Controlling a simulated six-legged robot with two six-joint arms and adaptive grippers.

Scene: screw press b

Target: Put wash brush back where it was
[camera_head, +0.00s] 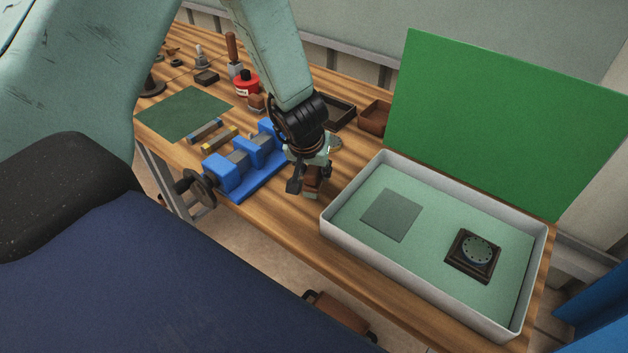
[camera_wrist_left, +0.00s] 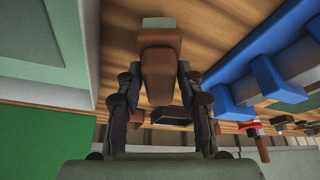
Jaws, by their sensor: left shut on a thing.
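My left gripper (camera_head: 308,184) is shut on the wash brush (camera_head: 313,179), a small brown block with a pale green-grey end. It hangs over the front part of the bench, between the blue vise and the white tray. In the left wrist view the fingers (camera_wrist_left: 165,85) grip the brown body of the brush (camera_wrist_left: 160,58) from both sides, and its pale end (camera_wrist_left: 159,22) points away from the wrist. I cannot tell whether that end touches the wood. My right gripper is not in view.
The white-walled tray (camera_head: 338,226) holds a grey square (camera_head: 391,214) and a dark square base with a round disc (camera_head: 474,255). A green panel (camera_head: 500,125) stands behind it. The blue vise (camera_head: 226,174) is to the left. Dark and brown open boxes (camera_head: 376,118) stand behind my gripper.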

